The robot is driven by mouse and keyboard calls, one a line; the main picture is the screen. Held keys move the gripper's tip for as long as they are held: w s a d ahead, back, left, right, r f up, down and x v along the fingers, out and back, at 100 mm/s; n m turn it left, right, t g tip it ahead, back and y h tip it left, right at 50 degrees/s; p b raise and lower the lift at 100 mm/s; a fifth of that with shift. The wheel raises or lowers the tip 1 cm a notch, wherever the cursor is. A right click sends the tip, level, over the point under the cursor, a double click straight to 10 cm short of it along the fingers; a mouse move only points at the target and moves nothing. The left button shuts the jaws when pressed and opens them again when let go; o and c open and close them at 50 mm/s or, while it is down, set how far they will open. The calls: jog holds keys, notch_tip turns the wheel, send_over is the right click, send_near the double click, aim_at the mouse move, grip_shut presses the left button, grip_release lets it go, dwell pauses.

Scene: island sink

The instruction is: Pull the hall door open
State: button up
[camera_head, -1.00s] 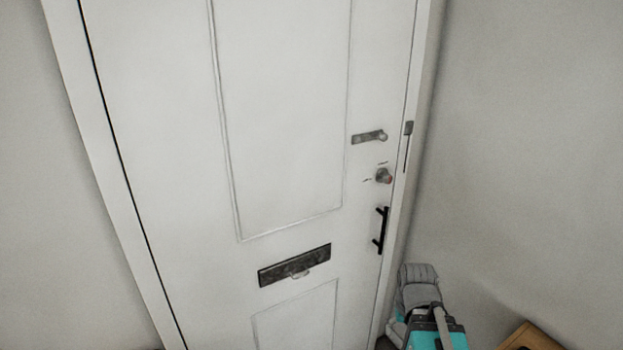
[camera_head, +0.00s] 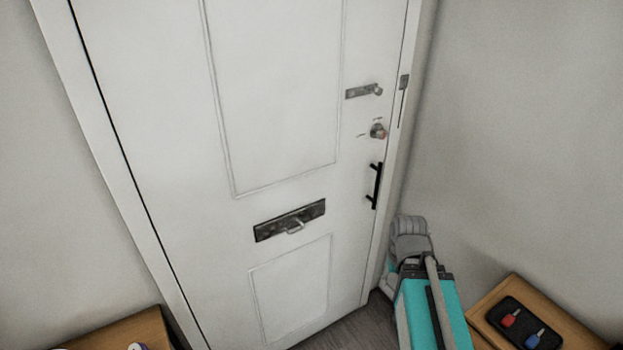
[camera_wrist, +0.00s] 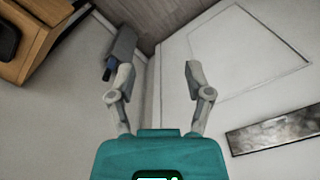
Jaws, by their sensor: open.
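The hall door (camera_head: 290,90) is white and looks shut in its frame. Its black vertical bar handle (camera_head: 375,186) is near the right edge, below a round lock knob (camera_head: 377,131). My gripper shows in the wrist view (camera_wrist: 157,68) with its two grey fingers apart and nothing visibly held between them. In the head view my teal and grey arm is at the lower right, below and right of the handle, apart from it in the picture. The handle cannot be made out in the wrist view.
A dark letter plate (camera_head: 290,220) is on the door, left of the handle. A wooden table (camera_head: 480,310) with a black tray (camera_head: 497,326) holding keys stands at the right. Another wooden top (camera_head: 130,333) is at the lower left. A wall closes the right side.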

jog(key=w+a+f+n+t+y+b, duration=0.3)
jog(key=w+a+y+b, duration=0.15)
jog(key=w, duration=0.45)
jog(key=n+t+y+b, duration=0.2)
jog(key=t+y+b, duration=0.1)
jog(key=t+b, duration=1)
send_near(379, 180)
jog(key=v, duration=0.3)
jog(key=shift+f, duration=0.25)
jog(key=shift+w, duration=0.15)
jog(key=x, duration=1.3)
jog(key=shift+w+a+r, duration=0.15)
jog(key=shift+w+r, duration=0.05)
jog(key=shift+w, duration=0.1)
grip_shut()
